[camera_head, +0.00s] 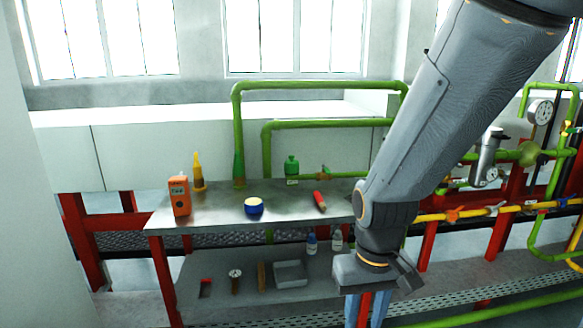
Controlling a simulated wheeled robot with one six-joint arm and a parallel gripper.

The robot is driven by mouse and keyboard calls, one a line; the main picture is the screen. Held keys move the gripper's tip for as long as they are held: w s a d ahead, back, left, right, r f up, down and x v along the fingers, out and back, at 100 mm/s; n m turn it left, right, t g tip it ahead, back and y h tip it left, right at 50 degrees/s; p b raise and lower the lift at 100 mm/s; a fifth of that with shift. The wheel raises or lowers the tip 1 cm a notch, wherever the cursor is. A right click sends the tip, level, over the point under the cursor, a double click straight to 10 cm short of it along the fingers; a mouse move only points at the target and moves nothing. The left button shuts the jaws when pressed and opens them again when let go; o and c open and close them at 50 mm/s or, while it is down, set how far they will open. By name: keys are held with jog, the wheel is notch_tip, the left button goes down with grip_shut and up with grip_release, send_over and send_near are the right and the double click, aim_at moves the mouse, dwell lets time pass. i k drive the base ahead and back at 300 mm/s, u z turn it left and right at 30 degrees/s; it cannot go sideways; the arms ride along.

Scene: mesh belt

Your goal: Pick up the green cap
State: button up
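A small green bottle-shaped item with a narrow top (291,166) stands upright at the back of the metal table (226,192). It is the only loose green item I can make out, and I cannot tell whether its top is a separate cap. My gripper (366,311) hangs at the lower right, in front of the table's right end and well apart from the green item. Its two blue fingers point down with a gap between them, and a red post shows through the gap. The fingertips are cut off by the bottom edge. I see nothing held.
On the tabletop are an orange handheld device (180,196), a yellow bottle (198,173), a blue round pot (254,207) and a red-handled tool (319,201). The lower shelf (222,303) holds a grey tray (290,273) and small items. Green pipes (320,124) rise behind.

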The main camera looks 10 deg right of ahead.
aim_at(292, 166)
jog(key=z, duration=0.15)
jog(key=k, duration=0.4)
jog(key=u, duration=1.2)
jog(key=i, duration=1.35)
jog(key=z, duration=0.35)
